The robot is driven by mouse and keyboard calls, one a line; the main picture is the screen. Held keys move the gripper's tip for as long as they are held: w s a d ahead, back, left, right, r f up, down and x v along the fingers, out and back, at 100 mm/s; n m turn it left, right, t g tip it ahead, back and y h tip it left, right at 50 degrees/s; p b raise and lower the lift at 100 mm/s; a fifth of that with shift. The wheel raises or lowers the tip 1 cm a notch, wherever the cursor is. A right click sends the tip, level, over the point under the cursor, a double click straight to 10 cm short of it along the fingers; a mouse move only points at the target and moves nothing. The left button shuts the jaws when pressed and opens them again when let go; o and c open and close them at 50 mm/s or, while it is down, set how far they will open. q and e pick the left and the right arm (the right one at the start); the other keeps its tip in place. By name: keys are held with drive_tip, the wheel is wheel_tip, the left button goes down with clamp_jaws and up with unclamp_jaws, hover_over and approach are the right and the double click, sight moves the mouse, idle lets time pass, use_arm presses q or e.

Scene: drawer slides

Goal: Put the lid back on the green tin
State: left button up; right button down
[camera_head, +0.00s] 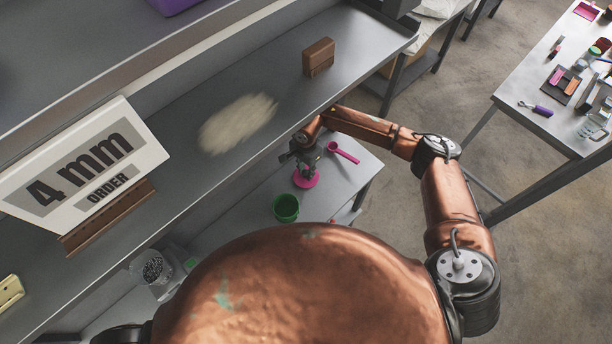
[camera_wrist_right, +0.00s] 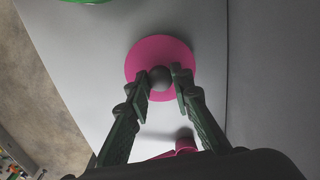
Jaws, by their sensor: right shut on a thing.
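The green tin (camera_head: 286,207) stands open on the lower grey table, and its edge shows at the top of the right wrist view (camera_wrist_right: 92,1). A round pink lid (camera_head: 306,180) with a dark ball knob is just behind and right of the tin in the head view. My right gripper (camera_head: 304,160) is shut on the lid's knob, and the lid (camera_wrist_right: 150,52) shows beyond the fingertips (camera_wrist_right: 162,80) in the right wrist view. I cannot tell whether the lid touches the table. My left gripper is not in view.
A pink scoop (camera_head: 343,152) lies on the lower table beside my right gripper. A glass of small dark pieces (camera_head: 152,269) stands at the lower left. The shelf (camera_head: 250,75) above carries a brown block (camera_head: 318,57), a pale powder patch (camera_head: 237,123) and a "4 mm ORDER" sign (camera_head: 85,170).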

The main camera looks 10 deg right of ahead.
drive_tip(key=shift+r, duration=0.2)
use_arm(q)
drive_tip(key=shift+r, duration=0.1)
use_arm(e)
drive_tip(key=shift+r, duration=0.6)
drive_tip(key=shift+r, duration=0.1)
use_arm(q)
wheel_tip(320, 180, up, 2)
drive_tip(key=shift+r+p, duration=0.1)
drive_tip(key=shift+p, duration=1.1)
use_arm(e)
wheel_tip(320, 180, up, 7)
drive_tip(key=shift+r, duration=0.15)
